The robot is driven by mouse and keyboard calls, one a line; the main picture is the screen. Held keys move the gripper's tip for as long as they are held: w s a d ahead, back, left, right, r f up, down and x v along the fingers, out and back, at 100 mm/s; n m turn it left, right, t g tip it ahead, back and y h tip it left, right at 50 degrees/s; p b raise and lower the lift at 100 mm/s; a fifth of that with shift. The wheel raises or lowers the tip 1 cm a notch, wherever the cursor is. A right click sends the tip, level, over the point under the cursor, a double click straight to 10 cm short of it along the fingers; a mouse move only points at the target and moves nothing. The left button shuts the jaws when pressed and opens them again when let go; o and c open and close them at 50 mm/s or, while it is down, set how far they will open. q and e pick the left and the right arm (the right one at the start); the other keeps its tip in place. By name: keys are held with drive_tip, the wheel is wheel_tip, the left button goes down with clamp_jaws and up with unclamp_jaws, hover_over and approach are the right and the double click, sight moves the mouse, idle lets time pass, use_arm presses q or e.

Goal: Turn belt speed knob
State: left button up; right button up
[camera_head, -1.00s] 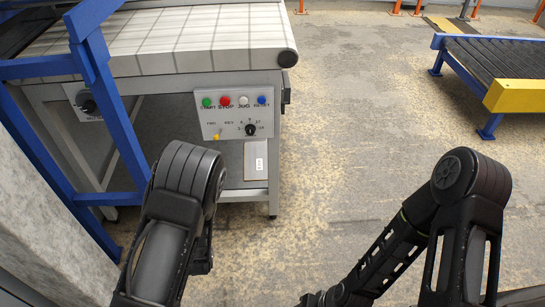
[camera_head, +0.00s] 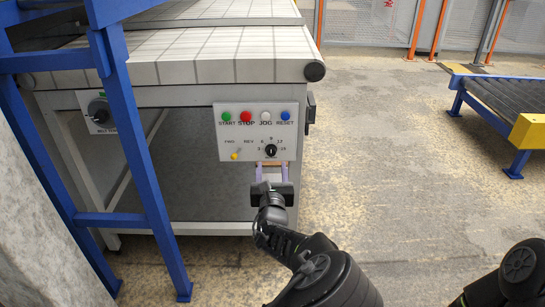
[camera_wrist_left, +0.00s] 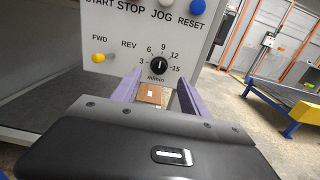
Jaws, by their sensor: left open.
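The belt speed knob (camera_head: 270,151) is black and round, with a scale marked from 3 to 15, low on the grey control panel (camera_head: 225,143). In the left wrist view the knob (camera_wrist_left: 158,65) has a light pointer line, aimed roughly upward. My left gripper (camera_head: 272,167) is open, just below and in front of the knob. In the left wrist view its purple fingers (camera_wrist_left: 160,83) point at the panel, one to each side below the knob; I cannot tell whether they touch it. My right gripper is not in view.
Above the knob are green START (camera_head: 226,116), red STOP (camera_head: 246,117), white JOG (camera_head: 265,117) and blue RESET (camera_head: 285,116) buttons. A yellow FWD/REV switch (camera_head: 235,156) is left of the knob. A blue frame (camera_head: 140,160) stands left.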

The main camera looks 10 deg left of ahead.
sight(271, 152)
use_arm(q)
drive_tip(key=b+x, duration=0.2)
drive_tip(key=x, duration=0.5)
drive_tip(key=shift+w+a, duration=0.1)
drive_tip(key=shift+w, duration=0.1)
drive_tip(key=shift+c, duration=0.4)
clamp_jaws()
